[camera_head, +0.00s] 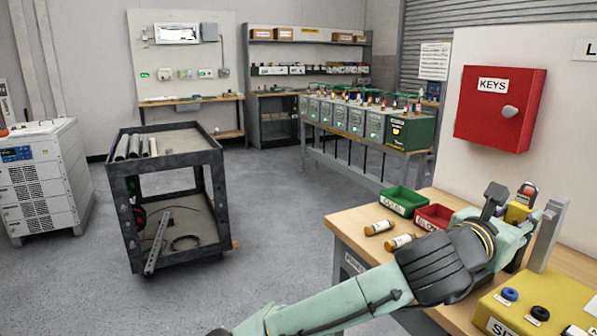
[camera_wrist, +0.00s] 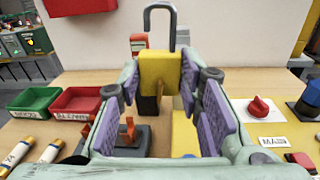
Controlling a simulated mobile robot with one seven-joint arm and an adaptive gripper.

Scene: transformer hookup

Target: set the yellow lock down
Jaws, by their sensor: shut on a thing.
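The yellow lock (camera_wrist: 160,72) is a padlock held upright in my gripper (camera_wrist: 159,78), with its grey shackle (camera_wrist: 160,8) pointing up. In the wrist view the purple-padded fingers close on its sides. In the head view the yellow lock (camera_head: 517,213) shows small at the end of my gripper (camera_head: 506,211), over the right end of the wooden bench (camera_head: 355,222). The gap between the lock and the bench top is hard to judge.
A green bin (camera_head: 403,201) and a red bin (camera_head: 433,216) stand left of my gripper, with two fuses (camera_head: 379,228) before them. A red-topped object (camera_wrist: 139,42) stands behind the lock. A switch with an orange lever (camera_wrist: 128,132) and a red MAIN knob (camera_wrist: 258,108) are nearby.

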